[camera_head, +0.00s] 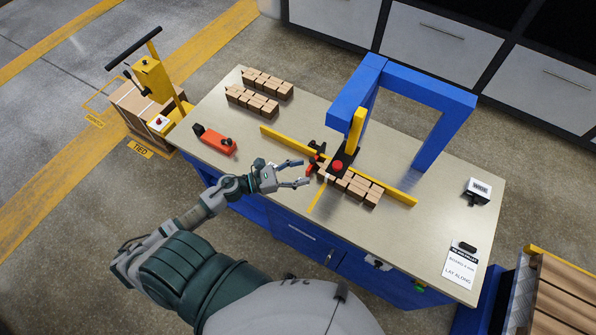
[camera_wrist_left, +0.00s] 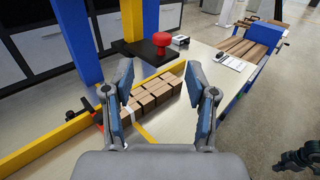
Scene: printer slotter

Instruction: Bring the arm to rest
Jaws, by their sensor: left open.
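My left gripper (camera_head: 304,172) is open and empty above the front part of the workbench (camera_head: 225,168), left of the blue frame. In the left wrist view its two fingers (camera_wrist_left: 168,88) stand wide apart with nothing between them touching. Beyond them, grooved wooden blocks (camera_wrist_left: 153,92) lie by the yellow fence; the same blocks (camera_head: 358,187) show in the head view, just right of the gripper. My left arm reaches in from the lower left. A dark jointed part at the lower right edge of the left wrist view may be my right gripper; its jaws are unclear.
A blue frame (camera_head: 430,88) with a red knob (camera_head: 337,166) stands over the yellow fence (camera_head: 398,195). More wooden blocks (camera_head: 252,102), an orange tool (camera_head: 216,140), a small box (camera_head: 477,191) and a label sheet (camera_head: 461,266) lie on the bench. A yellow-handled cart (camera_head: 152,78) stands left.

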